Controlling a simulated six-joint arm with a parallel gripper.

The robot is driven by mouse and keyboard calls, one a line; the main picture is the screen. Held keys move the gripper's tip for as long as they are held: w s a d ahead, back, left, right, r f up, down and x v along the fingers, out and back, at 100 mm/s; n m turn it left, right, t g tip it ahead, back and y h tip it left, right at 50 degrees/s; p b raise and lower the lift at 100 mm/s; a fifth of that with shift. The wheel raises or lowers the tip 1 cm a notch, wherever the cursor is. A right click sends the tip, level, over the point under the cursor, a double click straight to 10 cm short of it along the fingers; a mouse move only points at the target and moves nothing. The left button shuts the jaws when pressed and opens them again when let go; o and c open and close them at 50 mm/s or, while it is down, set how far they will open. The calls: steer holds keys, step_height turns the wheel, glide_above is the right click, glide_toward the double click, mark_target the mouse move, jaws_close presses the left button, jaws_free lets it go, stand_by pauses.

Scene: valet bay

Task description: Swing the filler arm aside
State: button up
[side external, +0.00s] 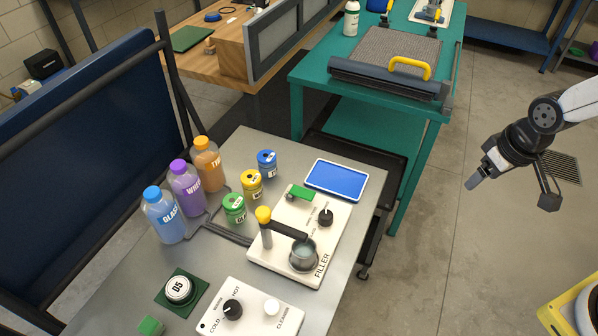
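The filler (283,265) is a white panel on the grey metal table. Its black filler arm (287,230) runs from an upright grey post (266,238) with a yellow knob (263,214) on top. The arm's free end reaches over a grey metal cup (303,256) that stands on the panel near the FILLER lettering. My gripper (512,190) is at the far right, above the floor and well apart from the filler. Its two fingers are spread wide with nothing between them.
Several coloured bottles (187,188) and small lidded jars (252,183) stand behind and left of the filler. A control panel with knobs (249,313) is in front. A teal bench (385,105) stands behind. Open floor lies between my gripper and the table.

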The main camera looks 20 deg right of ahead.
steer(key=w+a+r+n, duration=0.1)
steer(key=w+a+n, duration=0.4)
steer(key=w+a, duration=0.3)
steer(key=n+g, duration=0.3)
steer(key=n, duration=0.9)
glide_above(263, 212)
steer(key=shift+f, duration=0.45)
steer(key=shift+f, duration=3.9)
jaws_close()
